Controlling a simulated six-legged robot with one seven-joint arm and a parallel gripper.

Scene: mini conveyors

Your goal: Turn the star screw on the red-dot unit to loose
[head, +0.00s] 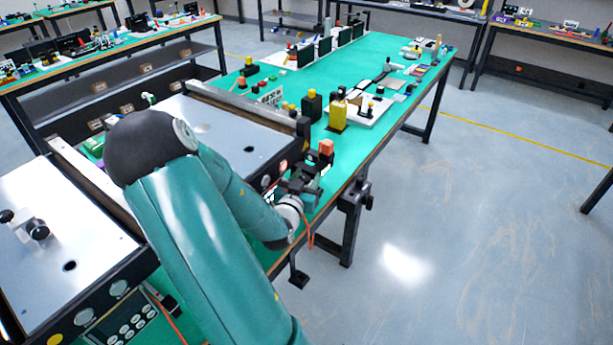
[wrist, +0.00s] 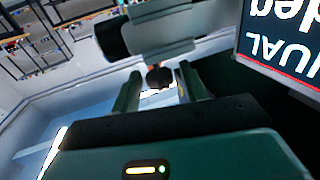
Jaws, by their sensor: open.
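The farther mini conveyor (head: 225,128) has a pale top plate, and a small reddish dot (head: 283,165) shows on its end near my gripper. My gripper (head: 303,182) is at that end, over the green table's front edge, small and partly merged with dark parts. In the wrist view my gripper (wrist: 159,73) is open, with one finger on each side of a dark rounded knob (wrist: 158,79). It may be the star screw. Contact with the fingers cannot be told. Its setting cannot be read, and the screw is not clear in the head view.
The nearer conveyor (head: 70,250) has a yellow dot (head: 55,340) and black knobs (head: 36,229) on top. An orange block (head: 326,147) and a yellow block (head: 338,115) stand just beyond my gripper. A dark lettered panel (wrist: 285,45) is close at right in the wrist view. Right floor is clear.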

